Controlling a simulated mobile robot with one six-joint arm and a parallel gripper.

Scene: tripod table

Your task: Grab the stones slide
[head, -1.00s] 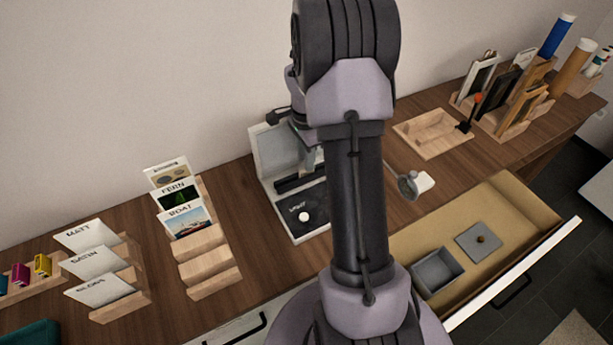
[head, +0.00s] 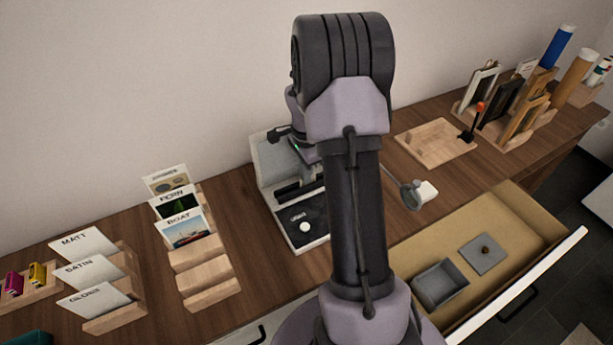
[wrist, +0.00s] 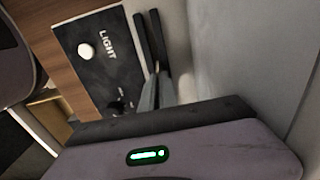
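The stones slide (head: 166,181) is a white-edged card with a brownish round-stone picture. It stands at the back of a stepped wooden rack (head: 206,279), behind the fern slide (head: 175,201) and the boat slide (head: 186,232). The lower part of the stones slide is hidden by the fern slide. My gripper is mostly hidden behind my arm in the head view, over the light box (head: 307,222), well right of the rack. In the wrist view its grey fingers (wrist: 158,92) are close to dark bars by the light box; their gap is unclear. The slide is not in the wrist view.
Labelled card stands (head: 115,322) hold matt, satin and gloss cards left of the slide rack. An open drawer (head: 525,225) juts out at the lower right with a grey box (head: 440,284). Frames and tubes stand at the far right. Tabletop between rack and light box is clear.

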